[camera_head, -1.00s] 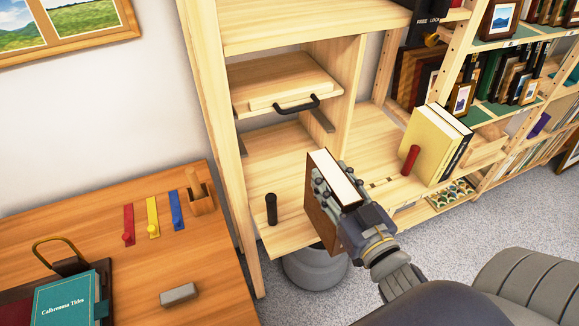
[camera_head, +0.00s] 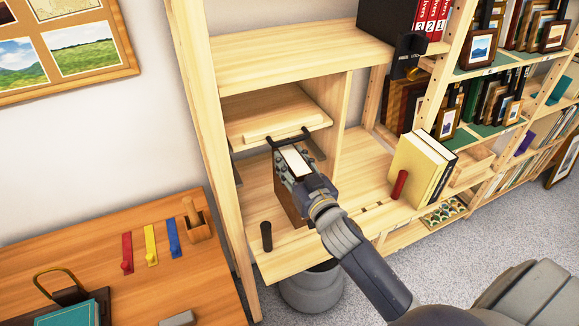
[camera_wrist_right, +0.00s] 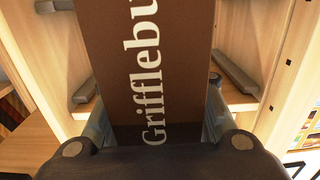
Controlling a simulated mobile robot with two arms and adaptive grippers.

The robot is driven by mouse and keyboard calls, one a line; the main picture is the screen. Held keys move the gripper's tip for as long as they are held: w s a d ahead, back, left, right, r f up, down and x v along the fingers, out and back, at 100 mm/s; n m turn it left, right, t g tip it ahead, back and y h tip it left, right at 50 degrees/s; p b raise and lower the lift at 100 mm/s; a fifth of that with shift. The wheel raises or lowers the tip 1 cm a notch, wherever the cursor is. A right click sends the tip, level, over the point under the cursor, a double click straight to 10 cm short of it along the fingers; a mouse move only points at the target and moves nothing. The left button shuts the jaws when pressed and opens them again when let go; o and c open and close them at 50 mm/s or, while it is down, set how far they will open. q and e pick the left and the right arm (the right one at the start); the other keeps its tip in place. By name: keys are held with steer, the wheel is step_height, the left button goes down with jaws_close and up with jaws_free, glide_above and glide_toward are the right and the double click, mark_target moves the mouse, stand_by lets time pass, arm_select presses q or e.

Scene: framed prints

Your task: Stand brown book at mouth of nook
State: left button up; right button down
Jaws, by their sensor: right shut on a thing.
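My right gripper (camera_head: 303,184) is shut on the brown book (camera_head: 287,201). The book is upright, with its white page edge facing up, in front of the nook (camera_head: 262,166) under the pull-out shelf with the black handle. In the right wrist view, the book (camera_wrist_right: 145,60) stands between my fingers (camera_wrist_right: 152,125), and its brown face shows the letters "Grifflebu". Pale walls and ledges of the wooden unit show on both sides of it. Whether its lower edge touches the board is hidden. My left gripper is not in view.
A dark cylinder (camera_head: 266,236) stands on the board left of the book. A red cylinder (camera_head: 399,184) stands right, beside cream books (camera_head: 418,167). The pull-out shelf (camera_head: 275,118) overhangs close behind. Clear board lies between the book and the red cylinder.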

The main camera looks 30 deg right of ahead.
steer(key=shift+w+r, duration=0.15)
steer(key=shift+w, duration=0.45)
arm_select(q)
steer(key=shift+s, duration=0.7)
arm_select(e)
step_height(320, 180, down, 4)
steer(key=shift+r, duration=0.25)
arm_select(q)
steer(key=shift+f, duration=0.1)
arm_select(e)
steer(key=shift+s+f, duration=0.1)
steer(key=c, duration=1.1)
jaws_free()
steer(key=shift+f, duration=0.15)
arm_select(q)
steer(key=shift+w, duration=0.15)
arm_select(e)
steer(key=shift+o, duration=0.2)
arm_select(q)
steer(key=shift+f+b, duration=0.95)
steer(key=shift+b, duration=0.15)
arm_select(e)
steer(key=s, duration=1.2)
steer(key=shift+a, duration=0.35)
